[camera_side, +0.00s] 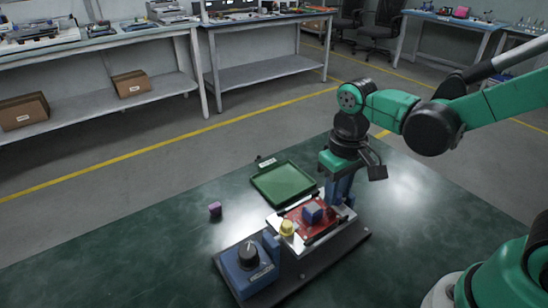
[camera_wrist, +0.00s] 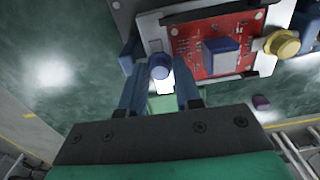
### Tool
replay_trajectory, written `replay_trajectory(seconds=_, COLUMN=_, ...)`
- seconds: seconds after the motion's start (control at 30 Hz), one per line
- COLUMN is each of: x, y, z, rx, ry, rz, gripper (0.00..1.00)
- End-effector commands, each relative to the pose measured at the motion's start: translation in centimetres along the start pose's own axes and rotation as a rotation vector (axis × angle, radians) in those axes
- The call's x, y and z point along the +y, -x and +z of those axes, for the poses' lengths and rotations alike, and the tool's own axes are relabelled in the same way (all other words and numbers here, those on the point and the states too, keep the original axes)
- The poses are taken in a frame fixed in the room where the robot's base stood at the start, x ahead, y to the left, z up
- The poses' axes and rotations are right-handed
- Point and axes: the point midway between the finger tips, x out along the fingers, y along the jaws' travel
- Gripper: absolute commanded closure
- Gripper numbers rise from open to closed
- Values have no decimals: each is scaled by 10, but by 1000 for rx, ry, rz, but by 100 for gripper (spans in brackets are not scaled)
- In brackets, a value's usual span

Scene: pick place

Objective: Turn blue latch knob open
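The blue latch knob (camera_wrist: 160,66) is a small round post at the edge of the metal plate around the red circuit board (camera_wrist: 215,50). In the wrist view it lies between the tips of my gripper's two blue fingers (camera_wrist: 160,76). The fingers stand apart, one on each side, with almost no gap to the knob; I cannot tell if they press on it. In the side view my gripper (camera_side: 339,192) points down at the fixture's far right end, and its fingers hide the knob. A blue block (camera_side: 312,213) sits on the board.
A yellow knob (camera_side: 287,228) stands at the plate's near left end. Beyond it is a blue box (camera_side: 246,268) with a black dial. A green tray (camera_side: 284,183) lies behind the fixture, and a small purple cube (camera_side: 215,209) lies left of it.

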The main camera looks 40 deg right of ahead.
Motion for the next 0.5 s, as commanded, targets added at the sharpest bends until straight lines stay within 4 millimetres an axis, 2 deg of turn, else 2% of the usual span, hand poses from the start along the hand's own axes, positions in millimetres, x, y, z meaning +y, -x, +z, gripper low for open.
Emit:
replay_trajectory(seconds=0.03, x=0, y=0, z=0, rx=0, ry=-1, rz=0, gripper=54)
replay_trajectory(seconds=0.07, x=0, y=0, z=0, rx=-1, ry=-1, rz=0, gripper=46)
replay_trajectory(seconds=0.1, x=0, y=0, z=0, rx=-1, ry=-1, rz=0, gripper=45)
replay_trajectory(seconds=0.37, x=0, y=0, z=0, rx=-2, ry=-1, rz=0, gripper=45)
replay_trajectory(seconds=0.5, x=0, y=8, z=0, rx=-2, ry=-1, rz=0, gripper=45)
